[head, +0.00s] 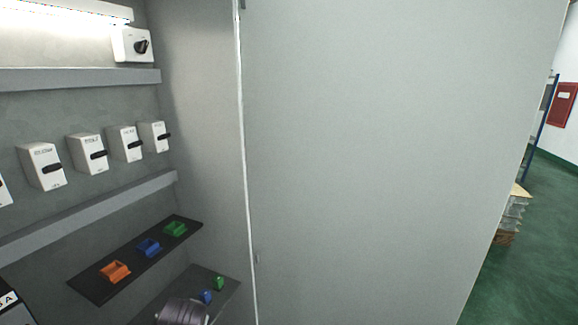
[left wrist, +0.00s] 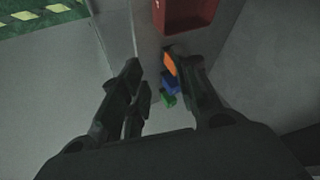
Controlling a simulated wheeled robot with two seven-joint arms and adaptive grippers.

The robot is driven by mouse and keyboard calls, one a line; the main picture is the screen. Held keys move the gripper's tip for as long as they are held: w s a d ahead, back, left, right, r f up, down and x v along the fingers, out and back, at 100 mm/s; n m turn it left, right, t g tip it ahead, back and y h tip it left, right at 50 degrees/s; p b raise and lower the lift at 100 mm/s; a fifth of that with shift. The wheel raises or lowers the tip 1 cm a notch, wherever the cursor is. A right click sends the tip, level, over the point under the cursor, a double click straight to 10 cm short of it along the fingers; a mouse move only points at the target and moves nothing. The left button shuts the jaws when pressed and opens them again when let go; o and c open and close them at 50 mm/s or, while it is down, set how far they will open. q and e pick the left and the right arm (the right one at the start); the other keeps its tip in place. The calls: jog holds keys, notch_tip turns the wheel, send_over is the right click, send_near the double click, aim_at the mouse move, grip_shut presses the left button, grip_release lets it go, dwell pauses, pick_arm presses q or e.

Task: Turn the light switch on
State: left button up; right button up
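A white box with a black rotary knob (head: 141,46) is mounted at the upper left in the head view, just below a lit lamp (head: 65,12). The knob looks tilted. Below it is a row of several white switch boxes (head: 87,153) with black handles, roughly level. I cannot read their labels. My left gripper (left wrist: 152,68) shows in the left wrist view with its fingers apart and nothing visibly held between them. Orange, blue and green pieces show beyond the fingers.
A black shelf (head: 93,287) carries orange (head: 115,271), blue (head: 149,247) and green (head: 176,229) holders. A lower shelf has small blue and green pieces. A large grey panel (head: 380,150) fills the middle right. A red bin (left wrist: 182,15) shows in the left wrist view.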

pick_arm(q)
jog(key=shift+s+d+f+g+h, duration=0.8)
jog(key=shift+s+f, duration=1.55)
jog(key=shift+s, duration=1.9)
jog(key=shift+s+d+f+g+h, duration=0.8)
jog(key=shift+s+f, duration=1.5)
jog(key=shift+s, duration=1.95)
notch_tip(320, 180, down, 33)
jog(key=s+g, duration=0.1)
jog(key=s, duration=0.2)
jog(key=s+a+f, duration=0.2)
jog(key=s+f, duration=0.8)
jog(key=s, duration=0.1)
jog(key=s+a+f+g, duration=0.1)
jog(key=s+a+f, duration=0.1)
jog(key=s+f, duration=0.8)
jog(key=shift+s+m, duration=0.3)
jog(key=shift+s, duration=0.25)
jog(key=shift+a, duration=0.1)
